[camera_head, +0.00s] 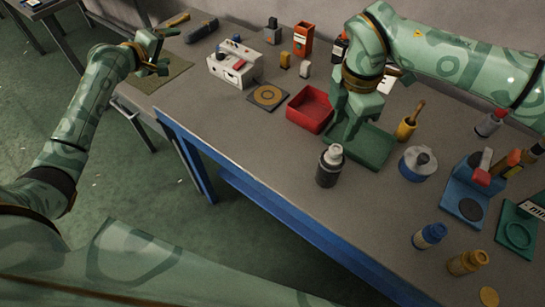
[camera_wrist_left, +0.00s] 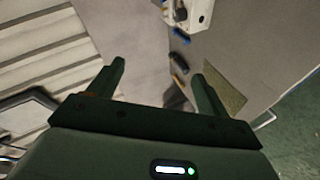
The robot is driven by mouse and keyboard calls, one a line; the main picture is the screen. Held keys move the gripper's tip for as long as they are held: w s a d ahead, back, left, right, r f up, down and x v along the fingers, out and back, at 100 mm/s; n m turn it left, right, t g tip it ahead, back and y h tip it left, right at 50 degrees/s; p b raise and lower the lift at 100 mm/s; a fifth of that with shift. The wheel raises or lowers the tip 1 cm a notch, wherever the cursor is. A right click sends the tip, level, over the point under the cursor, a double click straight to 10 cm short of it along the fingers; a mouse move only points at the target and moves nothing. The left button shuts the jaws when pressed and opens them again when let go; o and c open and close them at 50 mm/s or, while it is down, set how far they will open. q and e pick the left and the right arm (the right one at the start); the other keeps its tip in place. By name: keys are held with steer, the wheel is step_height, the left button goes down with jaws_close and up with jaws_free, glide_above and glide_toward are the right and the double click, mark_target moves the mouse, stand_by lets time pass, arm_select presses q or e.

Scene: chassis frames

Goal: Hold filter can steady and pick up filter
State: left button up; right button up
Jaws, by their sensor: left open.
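A dark cylindrical can (camera_head: 329,168) with a pale grey top (camera_head: 333,153) stands upright near the table's front edge; I take it for the filter can, and cannot tell whether the top is the filter. My right gripper (camera_head: 347,128) points down just behind it, over the green tray (camera_head: 376,150), apart from the can as far as I see. Its fingers overlap, so its opening is unclear. My left gripper (camera_head: 156,60) is open and empty above the olive mat (camera_head: 165,79), far left of the can. Its spread fingers show in the left wrist view (camera_wrist_left: 158,88).
A red bin (camera_head: 309,110) and a white box (camera_head: 234,65) stand behind the can to the left. The tabletop left of the can is clear.

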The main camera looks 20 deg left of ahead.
arm_select(q)
steer(key=s+d+f+n+g+h, duration=0.1)
steer(key=d+f+h, duration=0.1)
steer(key=d, duration=0.4)
steer(key=s+d+f+n+h, duration=0.1)
steer(key=d+f+n+h, duration=0.1)
steer(key=d, duration=0.4)
arm_select(e)
steer(key=shift+w, duration=0.1)
arm_select(q)
steer(key=n+g+h, duration=0.5)
steer(key=n+h, duration=0.2)
steer(key=n, duration=0.2)
glide_toward(321, 167)
steer(key=x, duration=1.3)
steer(key=shift+w+f, duration=0.3)
steer(key=shift+f, duration=0.15)
